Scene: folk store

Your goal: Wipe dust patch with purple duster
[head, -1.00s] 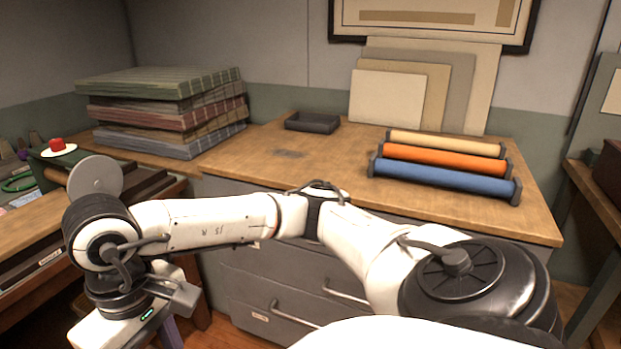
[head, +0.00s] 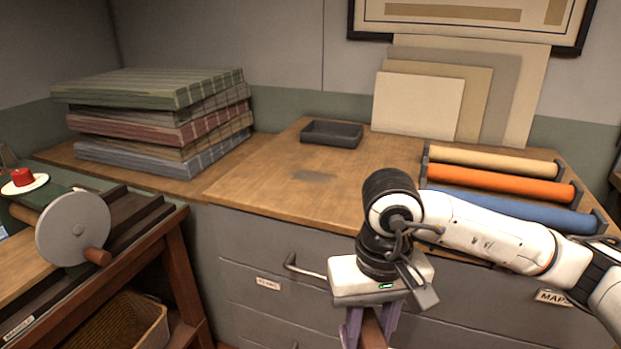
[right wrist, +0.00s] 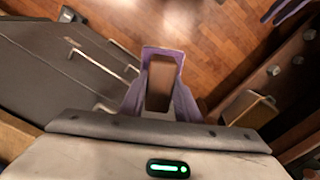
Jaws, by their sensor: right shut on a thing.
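The dust patch (head: 313,176) is a dull grey smudge on the wooden top of the drawer cabinet (head: 245,188), in front of the black tray. My right gripper (head: 369,335) points down in front of the cabinet drawers, nearer to me than the patch and to its right. Its purple fingers are shut on a brown block, which I take to be the duster (right wrist: 160,82). The duster's underside is hidden and I cannot make out purple on it apart from the fingers. Purple finger-like parts, probably my left gripper (right wrist: 284,10), show at the right wrist view's top edge.
A black tray (head: 332,134) stands behind the patch. Blue, orange and cream rolls (head: 500,182) lie on a rack at right. A bench with a grey wheel (head: 73,229) is at lower left. The wood around the patch is clear.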

